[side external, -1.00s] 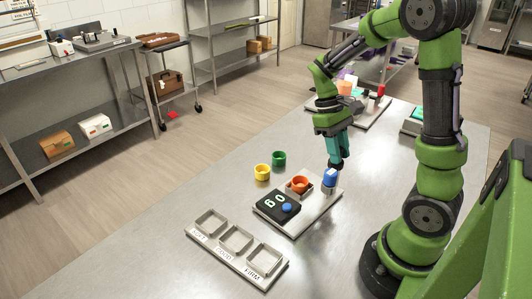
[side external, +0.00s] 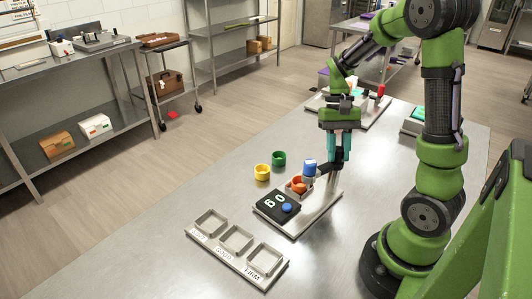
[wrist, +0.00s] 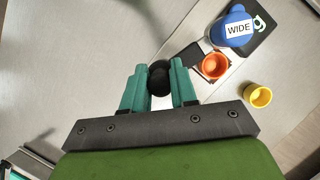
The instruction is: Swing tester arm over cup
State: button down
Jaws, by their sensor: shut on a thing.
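The tester arm's blue head (side external: 309,168), labelled WIDE in the wrist view (wrist: 237,27), is raised close above and beside the orange cup (side external: 299,187). I cannot tell whether it is exactly centred over the cup. The orange cup sits in a holder on the tester base (side external: 318,212) and also shows in the wrist view (wrist: 214,66). My gripper (side external: 338,168) is to the right of the head, pointing down. Its teal fingers are shut on a round black knob (wrist: 159,78). A dark arm piece (wrist: 192,54) shows between knob and cup.
A black display (side external: 276,205) reading 60 with a blue button is on the base. A yellow cup (side external: 262,172) and a green cup (side external: 279,158) stand behind it. A labelled three-compartment tray (side external: 237,258) lies in front.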

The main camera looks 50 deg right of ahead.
jog(key=m+t, duration=0.1)
jog(key=m, duration=0.2)
jog(key=m+t+y, duration=0.1)
jog(key=m, duration=0.2)
jog(key=shift+m, duration=0.3)
dwell(0.3)
jog(key=c, duration=0.9)
grip_release()
jog(key=v, duration=1.7)
jog(key=shift+s, duration=0.25)
